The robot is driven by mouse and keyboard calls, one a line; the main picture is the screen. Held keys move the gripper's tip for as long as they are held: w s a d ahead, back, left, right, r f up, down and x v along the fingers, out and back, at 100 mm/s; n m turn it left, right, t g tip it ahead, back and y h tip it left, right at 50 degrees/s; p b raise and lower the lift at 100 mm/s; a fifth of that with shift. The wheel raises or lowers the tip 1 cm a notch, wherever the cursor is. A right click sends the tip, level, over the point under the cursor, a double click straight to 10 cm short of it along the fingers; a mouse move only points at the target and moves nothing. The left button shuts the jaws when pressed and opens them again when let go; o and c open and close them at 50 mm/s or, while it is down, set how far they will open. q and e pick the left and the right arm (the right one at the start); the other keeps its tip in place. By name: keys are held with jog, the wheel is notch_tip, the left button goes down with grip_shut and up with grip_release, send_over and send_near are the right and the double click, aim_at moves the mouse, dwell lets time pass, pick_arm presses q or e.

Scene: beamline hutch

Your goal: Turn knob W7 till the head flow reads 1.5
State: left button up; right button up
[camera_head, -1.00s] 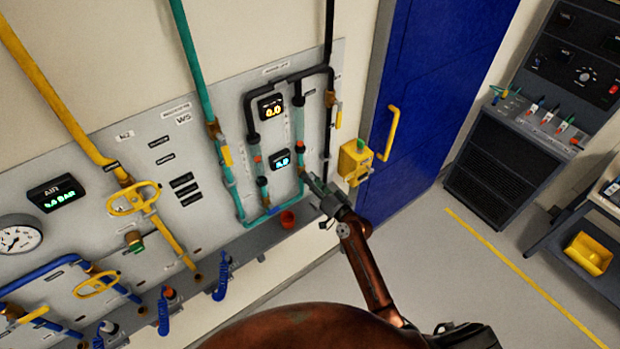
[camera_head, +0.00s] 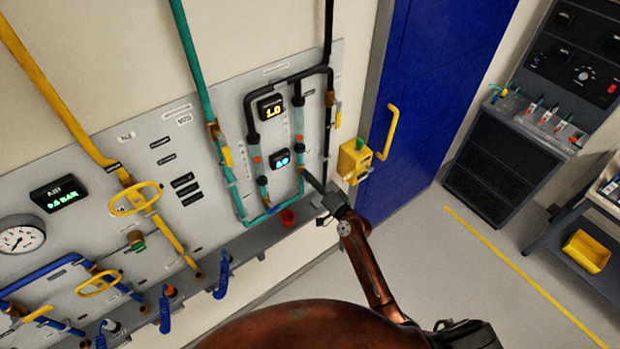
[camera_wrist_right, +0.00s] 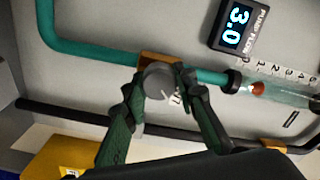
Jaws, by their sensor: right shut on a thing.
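In the right wrist view, a round grey knob (camera_wrist_right: 158,80) sits on a brass valve body (camera_wrist_right: 150,59) in the teal pipe. A label beside it is partly covered and not clearly readable. My right gripper (camera_wrist_right: 163,84) has its two dark green fingers on either side of the knob and is shut on it. In the head view the right gripper (camera_head: 313,183) is at the lower right of the panel and hides the knob. The upper display (camera_head: 270,107) shows orange 1.0. The lower display (camera_head: 280,159) shows blue digits; up close, the blue display (camera_wrist_right: 238,26) reads 3.0. My left gripper is out of view.
A clear flow tube (camera_wrist_right: 285,95) with an orange float lies beside the knob. A yellow box (camera_head: 354,160) is right of the gripper, before the blue door (camera_head: 425,90). Open floor lies to the right.

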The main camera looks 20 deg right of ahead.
jog(key=o, duration=1.2)
jog(key=shift+c, duration=0.2)
jog(key=v, duration=1.2)
